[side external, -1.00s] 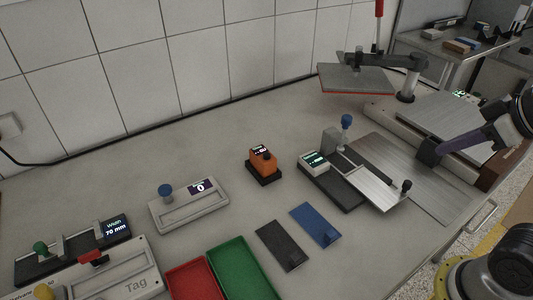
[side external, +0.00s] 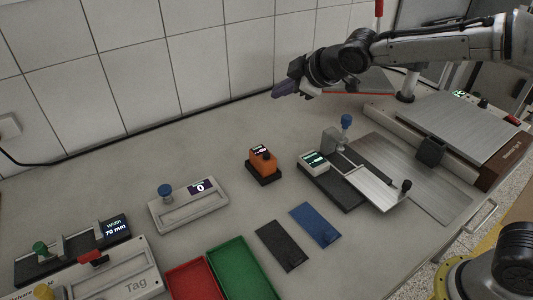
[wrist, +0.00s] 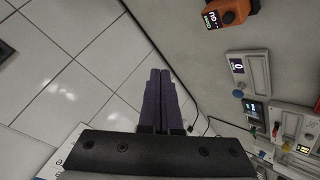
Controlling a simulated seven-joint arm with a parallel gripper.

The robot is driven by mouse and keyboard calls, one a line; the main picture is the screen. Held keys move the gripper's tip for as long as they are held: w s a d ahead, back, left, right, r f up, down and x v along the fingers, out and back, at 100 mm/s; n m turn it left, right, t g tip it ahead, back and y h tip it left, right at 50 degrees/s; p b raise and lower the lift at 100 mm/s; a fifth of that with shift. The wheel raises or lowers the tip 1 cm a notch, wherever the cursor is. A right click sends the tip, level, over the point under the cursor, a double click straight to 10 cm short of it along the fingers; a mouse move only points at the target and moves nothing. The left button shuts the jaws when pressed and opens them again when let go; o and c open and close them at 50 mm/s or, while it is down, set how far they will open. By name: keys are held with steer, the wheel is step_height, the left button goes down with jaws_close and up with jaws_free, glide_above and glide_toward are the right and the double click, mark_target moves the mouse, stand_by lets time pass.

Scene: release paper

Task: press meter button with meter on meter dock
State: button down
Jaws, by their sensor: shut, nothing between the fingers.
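The orange meter (side external: 263,160) with a small lit display and a dark button on top sits on its black meter dock (side external: 265,177) in the middle of the table. In the wrist view the meter (wrist: 232,11) shows at the top right, cut by the frame edge. My gripper (side external: 276,93) is shut and empty, in the air behind and above the meter, near the tiled wall. Its purple fingers (wrist: 160,76) lie together in the wrist view, apart from the meter.
Right of the meter stands a device with a green display (side external: 314,158) and a blue knob. A grey fixture with a counter (side external: 189,207) stands left. Red (side external: 192,284) and green (side external: 243,268) trays and black (side external: 280,246) and blue (side external: 316,225) plates lie in front. Table behind the meter is clear.

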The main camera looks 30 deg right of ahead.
glide_above(267, 156)
steer(key=d, duration=0.1)
step_height(267, 156, down, 5)
steer(key=shift+s+a+r+n+g, duration=0.1)
steer(key=shift+s+n+g, duration=0.2)
steer(key=shift+g, duration=0.1)
steer(key=shift+f, duration=4.35)
steer(key=shift+f, duration=0.45)
steer(key=shift+f, duration=0.6)
